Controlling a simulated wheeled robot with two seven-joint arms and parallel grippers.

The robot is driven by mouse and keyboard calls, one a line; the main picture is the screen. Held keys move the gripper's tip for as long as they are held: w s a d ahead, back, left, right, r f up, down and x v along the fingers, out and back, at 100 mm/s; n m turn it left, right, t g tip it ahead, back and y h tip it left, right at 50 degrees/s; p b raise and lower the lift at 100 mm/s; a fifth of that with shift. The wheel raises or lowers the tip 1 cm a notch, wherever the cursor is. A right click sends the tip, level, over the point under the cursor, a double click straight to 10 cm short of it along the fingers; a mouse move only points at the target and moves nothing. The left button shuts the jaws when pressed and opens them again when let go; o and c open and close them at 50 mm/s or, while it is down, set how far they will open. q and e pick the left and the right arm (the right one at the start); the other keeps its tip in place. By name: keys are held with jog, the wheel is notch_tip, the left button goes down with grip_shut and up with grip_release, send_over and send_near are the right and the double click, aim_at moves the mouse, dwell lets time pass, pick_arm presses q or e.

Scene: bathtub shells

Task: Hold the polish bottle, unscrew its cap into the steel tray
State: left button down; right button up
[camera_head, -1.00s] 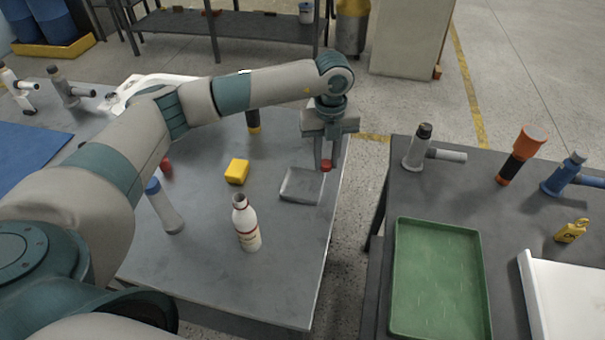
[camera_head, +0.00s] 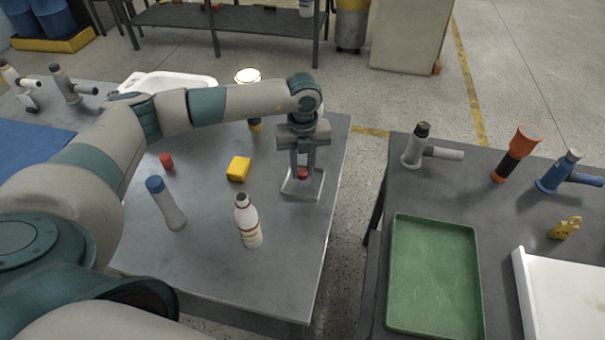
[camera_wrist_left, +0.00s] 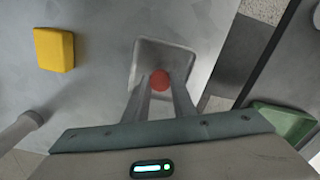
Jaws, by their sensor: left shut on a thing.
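The white polish bottle (camera_head: 248,222) stands upright on the grey table with its dark neck bare and nothing holding it. My left gripper (camera_head: 302,172) is shut on the red cap (camera_head: 303,174), which also shows between the fingertips in the left wrist view (camera_wrist_left: 160,80). The gripper points down over the steel tray (camera_head: 291,192), and the cap lies over the tray's inside. The tray also shows in the left wrist view (camera_wrist_left: 147,56). I cannot tell whether the cap touches the tray floor. My right gripper is not in view.
A yellow block (camera_head: 238,169), a blue-capped bottle (camera_head: 167,203) and another red cap (camera_head: 167,162) are on the same table. A second table to the right holds a green tray (camera_head: 436,226). A floor gap separates the tables.

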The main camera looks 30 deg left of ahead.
aim_at(303, 172)
pick_arm(q)
notch_tip(303, 172, down, 3)
jog(key=shift+r+p, duration=0.1)
jog(key=shift+p, duration=0.45)
jog(key=shift+f, duration=0.2)
jog(key=shift+f, duration=0.1)
jog(key=c, duration=1.5)
grip_release()
